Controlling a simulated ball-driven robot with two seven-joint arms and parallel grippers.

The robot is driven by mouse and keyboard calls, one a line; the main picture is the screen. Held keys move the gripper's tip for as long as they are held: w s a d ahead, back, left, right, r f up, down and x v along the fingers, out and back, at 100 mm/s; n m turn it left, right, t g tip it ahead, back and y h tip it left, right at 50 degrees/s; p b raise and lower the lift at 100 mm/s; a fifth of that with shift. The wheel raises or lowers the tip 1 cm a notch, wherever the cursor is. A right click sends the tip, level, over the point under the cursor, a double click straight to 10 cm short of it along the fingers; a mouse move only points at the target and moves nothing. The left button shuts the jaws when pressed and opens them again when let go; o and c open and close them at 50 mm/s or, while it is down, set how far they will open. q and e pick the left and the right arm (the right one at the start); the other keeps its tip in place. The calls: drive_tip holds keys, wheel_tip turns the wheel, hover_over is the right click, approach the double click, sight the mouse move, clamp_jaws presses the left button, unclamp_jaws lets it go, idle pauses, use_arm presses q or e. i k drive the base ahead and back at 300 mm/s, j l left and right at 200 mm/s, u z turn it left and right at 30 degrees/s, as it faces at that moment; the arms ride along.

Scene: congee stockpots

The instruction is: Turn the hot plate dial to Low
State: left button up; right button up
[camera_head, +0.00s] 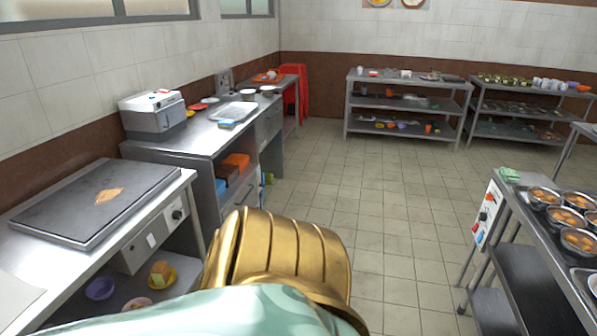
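A dark flat hot plate (98,203) with a brownish patch on top sits on the steel counter at the left. A round black dial (177,214) is on the light panel at the counter's front right, below the plate. Its pointer direction and markings are too small to read. A gold and pale green part of my own arm fills the bottom centre, to the right of the dial. Neither gripper can be seen.
A second panel with knobs and a red button (485,213) is on the right table's end, beside bowls of food (579,241). A purple bowl (100,288) sits on the shelf under the left counter. The tiled floor (390,200) between is clear.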

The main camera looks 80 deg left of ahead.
sight(177, 215)
drive_tip(key=u, duration=4.05)
drive_tip(key=i+l+u, duration=0.1)
drive_tip(key=u, duration=0.45)
drive_tip(key=i+l+u, duration=0.1)
drive_tip(key=l+u, duration=0.2)
drive_tip(key=l, duration=0.5)
drive_tip(key=l+u, duration=0.35)
drive_tip(key=l, duration=0.5)
